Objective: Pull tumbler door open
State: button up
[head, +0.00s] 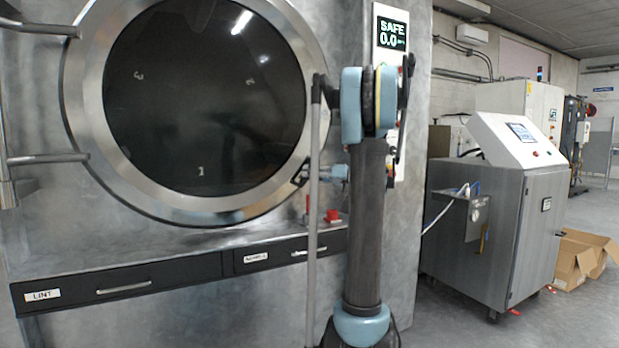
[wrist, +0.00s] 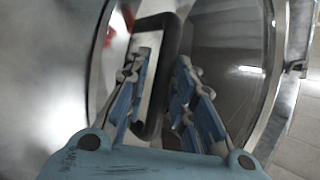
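The tumbler door (head: 205,85) is a large round door with a steel ring and dark glass; it looks closed in the head view. Its dark handle (head: 301,174) sits at the lower right of the ring, partly hidden by my arm. My gripper (head: 321,172) is at the handle, pointing left. In the wrist view, the fingers of my gripper (wrist: 163,80) stand apart on both sides of the dark handle (wrist: 172,32). Firm contact is not clear. The door glass (wrist: 225,60) curves away on the right.
A drawer marked LINT (head: 123,287) and a second drawer (head: 290,254) lie below the door. Red parts (head: 333,216) stand on the ledge near my gripper. A steel control cabinet (head: 490,230) and a cardboard box (head: 575,262) stand at the right.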

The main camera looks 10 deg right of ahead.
jog(key=shift+w+a, duration=0.15)
jog(key=shift+a, duration=0.1)
grip_shut()
